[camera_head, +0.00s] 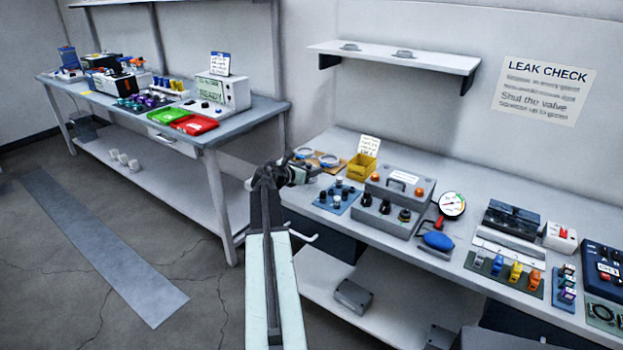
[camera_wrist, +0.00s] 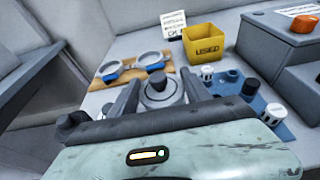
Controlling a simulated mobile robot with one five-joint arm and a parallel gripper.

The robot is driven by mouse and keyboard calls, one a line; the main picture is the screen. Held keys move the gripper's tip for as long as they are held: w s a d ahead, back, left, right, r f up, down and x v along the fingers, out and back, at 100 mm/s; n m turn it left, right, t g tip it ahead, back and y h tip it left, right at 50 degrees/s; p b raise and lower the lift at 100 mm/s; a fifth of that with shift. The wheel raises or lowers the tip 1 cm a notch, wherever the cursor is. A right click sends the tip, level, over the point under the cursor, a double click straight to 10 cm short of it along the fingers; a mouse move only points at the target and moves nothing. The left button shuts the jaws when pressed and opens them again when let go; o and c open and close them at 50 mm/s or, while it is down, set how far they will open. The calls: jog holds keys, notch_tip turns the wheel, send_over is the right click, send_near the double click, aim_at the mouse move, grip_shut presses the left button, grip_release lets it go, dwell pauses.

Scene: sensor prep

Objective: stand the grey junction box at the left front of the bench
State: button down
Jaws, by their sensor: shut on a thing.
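My gripper (camera_head: 300,174) is over the left front part of the near bench (camera_head: 315,205). In the wrist view my gripper (camera_wrist: 160,98) is shut on a small dark grey thing (camera_wrist: 158,84) with a rounded, knob-like top. Its lower part is hidden by my jaws and wrist, so I cannot tell whether it is the junction box or whether it touches the bench. A plain grey box (camera_head: 353,297) lies on the bench's lower shelf, and part of another grey box (camera_head: 439,338) shows farther right.
A wooden board (camera_head: 327,159) with two ring-like things lies behind my gripper. A yellow bin (camera_head: 361,167) and a blue mat (camera_head: 336,197) with small knobbed parts are to its right. A grey control box (camera_head: 399,188) stands beyond. Another bench (camera_head: 255,113) stands at left.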

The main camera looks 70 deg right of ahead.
jog(key=shift+s+d+f, duration=0.2)
jog(key=shift+s+d, duration=0.25)
jog(key=shift+s, duration=0.05)
notch_tip(320, 180, down, 4)
jog(key=b, duration=0.4)
jog(key=shift+w+a+r, duration=0.1)
jog(key=shift+r, duration=0.3)
jog(key=shift+f, duration=0.15)
jog(key=shift+c, duration=2.4)
grip_release()
